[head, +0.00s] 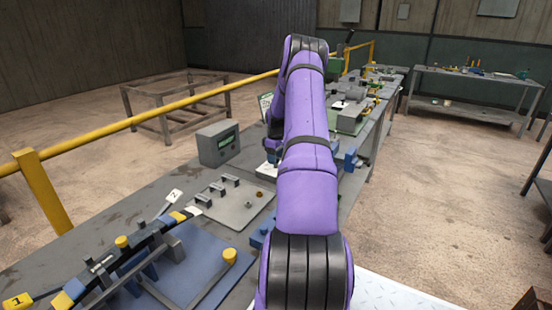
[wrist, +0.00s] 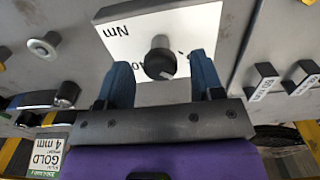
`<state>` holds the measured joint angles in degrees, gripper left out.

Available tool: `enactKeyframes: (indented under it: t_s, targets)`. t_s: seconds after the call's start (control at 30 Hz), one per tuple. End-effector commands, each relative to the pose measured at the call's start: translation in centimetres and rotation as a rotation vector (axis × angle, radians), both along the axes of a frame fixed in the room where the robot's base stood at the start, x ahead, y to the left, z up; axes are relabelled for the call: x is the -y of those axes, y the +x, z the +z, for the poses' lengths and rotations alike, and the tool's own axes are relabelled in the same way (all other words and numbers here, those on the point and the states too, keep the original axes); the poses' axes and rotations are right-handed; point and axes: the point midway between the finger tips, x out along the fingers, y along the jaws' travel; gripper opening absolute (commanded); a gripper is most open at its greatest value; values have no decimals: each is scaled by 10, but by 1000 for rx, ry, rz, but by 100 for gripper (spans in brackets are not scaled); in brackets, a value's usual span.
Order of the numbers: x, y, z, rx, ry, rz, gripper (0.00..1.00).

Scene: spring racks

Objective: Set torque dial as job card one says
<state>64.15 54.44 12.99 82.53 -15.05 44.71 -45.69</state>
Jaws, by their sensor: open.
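The torque dial (wrist: 161,60) is a dark round knob on a white plate (wrist: 190,28) marked "Nm", in the wrist view. The plate's other marks are partly hidden. My gripper (wrist: 161,66) is open, with one blue finger on each side of the knob in the picture. I cannot tell whether the fingers touch it or how deep they reach. In the head view my purple arm hides the dial and most of the gripper. A card (wrist: 47,156) reading "GOLD 4 mm" shows at the lower left of the wrist view; I cannot tell whether it is job card one.
In the head view a grey box with a green display (head: 218,143) stands left of my arm. A plate with several handles (head: 235,203) and a blue fixture (head: 190,265) lie nearer on the bench. A yellow rail (head: 150,115) runs behind. Labelled blocks (wrist: 265,75) stand right of the dial.

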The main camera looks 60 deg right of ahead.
Motion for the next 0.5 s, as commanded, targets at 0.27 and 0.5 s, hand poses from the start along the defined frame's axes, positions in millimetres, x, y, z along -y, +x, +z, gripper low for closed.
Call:
enactKeyframes:
  t_s: [0.27,0.5]
  targets:
    - [0,0,-4,0,-1,0,61]
    - [0,0,-4,0,0,0,26]
